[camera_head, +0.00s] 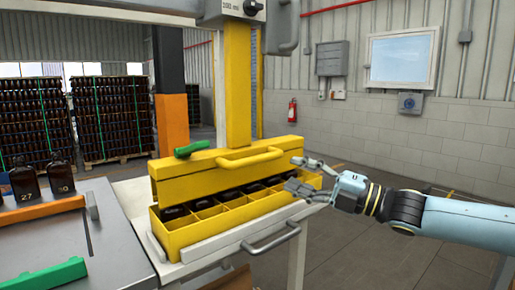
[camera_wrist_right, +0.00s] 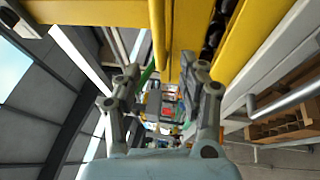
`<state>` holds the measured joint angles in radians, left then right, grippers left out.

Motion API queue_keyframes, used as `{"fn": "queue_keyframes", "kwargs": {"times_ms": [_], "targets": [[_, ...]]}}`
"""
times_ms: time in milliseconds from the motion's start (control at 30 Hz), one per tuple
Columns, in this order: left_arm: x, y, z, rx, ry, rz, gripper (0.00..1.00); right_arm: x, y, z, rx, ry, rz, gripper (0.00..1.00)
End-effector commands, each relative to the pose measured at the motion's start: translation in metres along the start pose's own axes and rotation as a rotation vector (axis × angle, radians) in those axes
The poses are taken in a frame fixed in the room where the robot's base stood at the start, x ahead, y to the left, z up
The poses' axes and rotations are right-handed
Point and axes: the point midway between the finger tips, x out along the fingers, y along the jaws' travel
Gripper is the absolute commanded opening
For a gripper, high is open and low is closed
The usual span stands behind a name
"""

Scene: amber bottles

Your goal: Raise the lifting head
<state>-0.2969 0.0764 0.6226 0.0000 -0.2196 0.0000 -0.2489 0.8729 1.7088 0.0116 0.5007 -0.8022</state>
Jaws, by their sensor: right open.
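The yellow lifting head (camera_head: 172,180) hangs on a yellow column (camera_head: 237,85) just above a yellow crate (camera_head: 182,240). The head has a yellow handle (camera_head: 250,158) on its front and a green grip (camera_head: 192,148) on top. Dark bottle tops (camera_head: 205,204) show in the crate's compartments. My right gripper (camera_head: 297,174) is open at the right end of the head, with nothing between its fingers. In the right wrist view, the open fingers (camera_wrist_right: 167,80) point along the head (camera_wrist_right: 188,45) and crate (camera_wrist_right: 250,50). My left gripper is not in view.
A white bench edge with a grey bar handle (camera_head: 271,240) lies in front of the crate. Stacked bottles fill the back left. Floor at right is clear.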

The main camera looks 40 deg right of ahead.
Motion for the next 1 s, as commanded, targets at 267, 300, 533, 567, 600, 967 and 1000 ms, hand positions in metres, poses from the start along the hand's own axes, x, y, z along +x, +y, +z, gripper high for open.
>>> {"fn": "queue_keyframes", "kwargs": {"times_ms": [267, 300, 533, 567, 600, 967, 1000], "targets": [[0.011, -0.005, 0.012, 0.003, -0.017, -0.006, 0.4, 0.031, 0.0, 0.0, -0.002, 0.0, 0.008, 0.42], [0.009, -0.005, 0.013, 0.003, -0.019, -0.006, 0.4, 0.037, 0.0, 0.0, -0.002, -0.001, 0.008, 0.42], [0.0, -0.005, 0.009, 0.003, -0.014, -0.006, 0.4, 0.071, 0.003, 0.001, 0.001, -0.003, 0.008, 0.42], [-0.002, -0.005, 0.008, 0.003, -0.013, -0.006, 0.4, 0.075, 0.003, 0.001, 0.002, -0.003, 0.007, 0.42], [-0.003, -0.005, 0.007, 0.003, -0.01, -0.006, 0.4, 0.08, 0.003, 0.0, 0.002, -0.003, 0.006, 0.42], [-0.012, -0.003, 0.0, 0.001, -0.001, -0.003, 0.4, 0.106, -0.001, 0.0, 0.0, -0.002, 0.0, 0.42], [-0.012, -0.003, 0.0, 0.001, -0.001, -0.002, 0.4, 0.107, -0.001, 0.0, 0.0, -0.001, 0.0, 0.42]]}}
